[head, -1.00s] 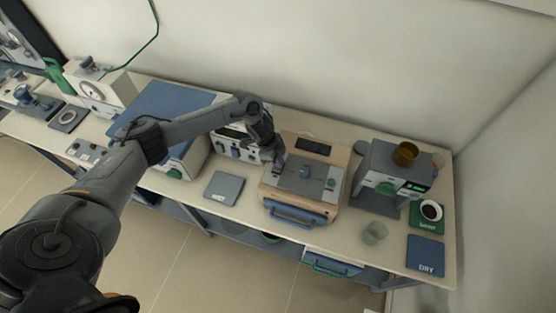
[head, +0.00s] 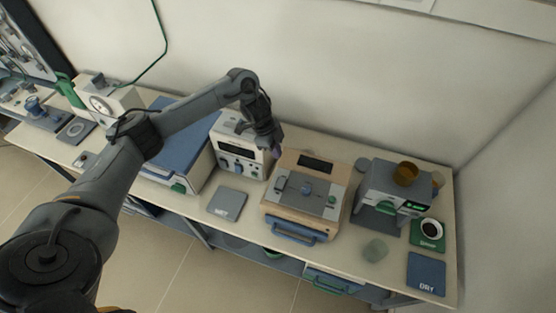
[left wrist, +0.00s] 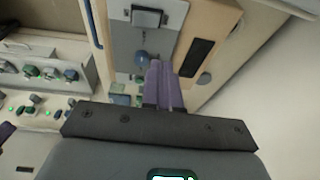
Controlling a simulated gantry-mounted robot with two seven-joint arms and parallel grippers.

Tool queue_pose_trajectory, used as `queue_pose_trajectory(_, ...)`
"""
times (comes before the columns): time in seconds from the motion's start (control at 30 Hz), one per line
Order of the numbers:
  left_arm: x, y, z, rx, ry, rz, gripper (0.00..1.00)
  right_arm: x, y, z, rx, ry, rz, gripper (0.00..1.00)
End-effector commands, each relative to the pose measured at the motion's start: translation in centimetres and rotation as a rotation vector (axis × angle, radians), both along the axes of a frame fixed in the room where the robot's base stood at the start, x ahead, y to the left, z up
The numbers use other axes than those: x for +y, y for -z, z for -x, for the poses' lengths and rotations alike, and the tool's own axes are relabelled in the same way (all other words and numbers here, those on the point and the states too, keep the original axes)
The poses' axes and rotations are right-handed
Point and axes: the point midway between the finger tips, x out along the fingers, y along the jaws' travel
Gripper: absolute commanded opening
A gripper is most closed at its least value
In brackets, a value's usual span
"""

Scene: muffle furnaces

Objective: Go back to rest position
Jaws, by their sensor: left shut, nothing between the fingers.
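My left gripper (head: 277,147) is raised above the back of the bench, between the white control box and the wooden-sided furnace. In the left wrist view its purple fingers (left wrist: 164,85) are together with nothing between them. The wooden-sided furnace (head: 302,195) has a grey top with a blue knob and a blue front handle. It also shows below the fingers in the left wrist view (left wrist: 205,25), apart from them. My right gripper is not in either view.
A white control box (head: 238,158) with knobs and a large blue-topped furnace (head: 182,140) stand left of the gripper. At right are a grey machine (head: 385,186) with an amber cup (head: 405,173), a translucent cup (head: 375,250) and a blue DRY mat (head: 427,273). The wall is behind.

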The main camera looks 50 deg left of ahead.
Motion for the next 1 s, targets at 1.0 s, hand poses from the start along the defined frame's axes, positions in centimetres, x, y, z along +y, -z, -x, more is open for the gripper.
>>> queue_pose_trajectory(1.0,-3.8,7.3,7.5,0.197,0.042,0.054,0.00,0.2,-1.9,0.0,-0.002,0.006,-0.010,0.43)
